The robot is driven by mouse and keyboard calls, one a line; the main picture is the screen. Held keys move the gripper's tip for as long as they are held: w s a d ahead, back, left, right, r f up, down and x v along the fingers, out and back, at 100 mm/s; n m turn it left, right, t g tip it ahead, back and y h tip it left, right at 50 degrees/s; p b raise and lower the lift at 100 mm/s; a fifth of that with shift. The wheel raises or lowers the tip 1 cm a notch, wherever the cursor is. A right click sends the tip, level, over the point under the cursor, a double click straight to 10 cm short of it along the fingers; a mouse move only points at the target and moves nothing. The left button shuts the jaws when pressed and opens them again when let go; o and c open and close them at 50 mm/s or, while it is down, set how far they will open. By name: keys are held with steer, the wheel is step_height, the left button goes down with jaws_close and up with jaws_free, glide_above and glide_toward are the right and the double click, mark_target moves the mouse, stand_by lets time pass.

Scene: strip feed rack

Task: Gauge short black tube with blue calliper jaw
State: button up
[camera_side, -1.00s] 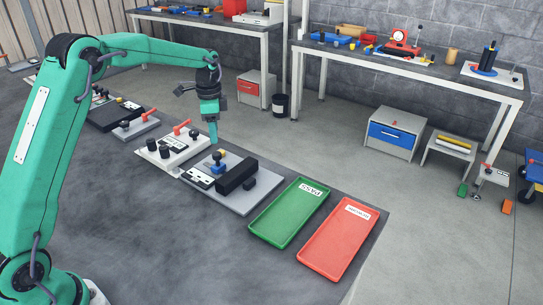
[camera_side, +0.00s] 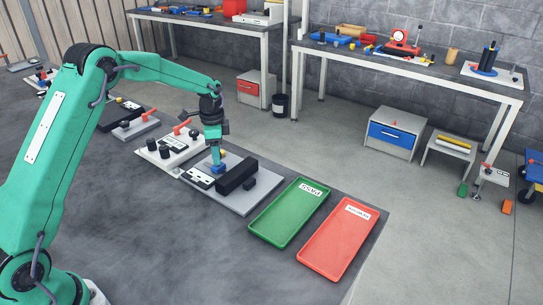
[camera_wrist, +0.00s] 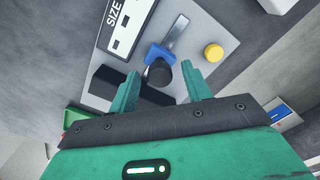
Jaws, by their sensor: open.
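The blue calliper jaw (camera_side: 218,169) is on a grey gauge plate (camera_side: 245,205); it also shows in the wrist view (camera_wrist: 157,55), on a metal slide. A round black piece (camera_wrist: 160,74) sits on or against the jaw; I cannot tell whether it is a knob or the short black tube. My gripper (camera_side: 217,158) is directly above the jaw, pointing down. In the wrist view my gripper (camera_wrist: 160,71) is open, its fingers on either side of the round black piece. A long black block (camera_side: 237,175) stands beside the jaw, with a small dark part (camera_side: 250,184) at its front.
A white fixture (camera_side: 172,146) with short black cylinders (camera_side: 152,144) and red levers stands to the left. A green tray (camera_side: 290,213) and a red tray (camera_side: 339,239) lie to the right. A yellow button (camera_wrist: 213,52) is on the plate. The front bench surface is clear.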

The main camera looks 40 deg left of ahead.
jaws_close()
steer(key=shift+d, duration=3.1)
jaws_free()
step_height(320, 180, up, 8)
